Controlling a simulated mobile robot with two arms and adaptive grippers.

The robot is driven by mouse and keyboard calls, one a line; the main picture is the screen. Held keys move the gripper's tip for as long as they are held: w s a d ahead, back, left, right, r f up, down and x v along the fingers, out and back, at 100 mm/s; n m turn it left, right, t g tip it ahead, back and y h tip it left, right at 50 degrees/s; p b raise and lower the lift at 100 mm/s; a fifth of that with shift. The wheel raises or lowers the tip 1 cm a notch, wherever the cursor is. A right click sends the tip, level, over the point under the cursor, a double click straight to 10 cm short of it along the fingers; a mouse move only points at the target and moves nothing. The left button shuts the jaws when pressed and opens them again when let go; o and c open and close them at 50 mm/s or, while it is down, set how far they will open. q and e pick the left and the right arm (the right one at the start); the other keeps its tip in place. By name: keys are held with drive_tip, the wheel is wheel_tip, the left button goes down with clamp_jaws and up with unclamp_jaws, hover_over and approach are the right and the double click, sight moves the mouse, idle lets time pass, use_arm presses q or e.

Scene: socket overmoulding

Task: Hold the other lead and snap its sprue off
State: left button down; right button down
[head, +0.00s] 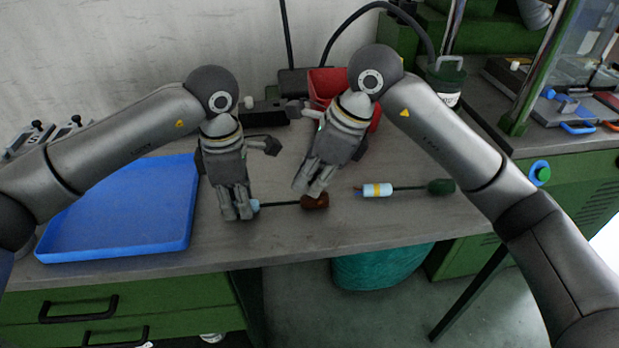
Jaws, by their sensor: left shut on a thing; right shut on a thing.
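One lead lies across the front of the bench, with a light blue end (255,206), a thin dark cable (280,204) and a brown end (316,202). My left gripper (237,213) points down and is shut at the light blue end, hiding most of it. My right gripper (311,190) is tilted and shut at the brown end, its fingertips over it. No sprue can be told apart on this lead. A second lead lies to the right, with a light blue body (372,190) with a yellow band, a dark cable (410,188) and a dark green end (441,187).
A blue tray (120,245) lies left of my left gripper. A red bin (328,83) stands behind my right gripper. A dark green canister (446,82) stands at the back right. A teal bin (382,269) is below the bench's front edge. The bench front right is clear.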

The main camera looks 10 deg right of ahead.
drive_tip(key=shift+r, duration=2.9)
use_arm(q)
drive_tip(key=c, duration=1.2)
unclamp_jaws()
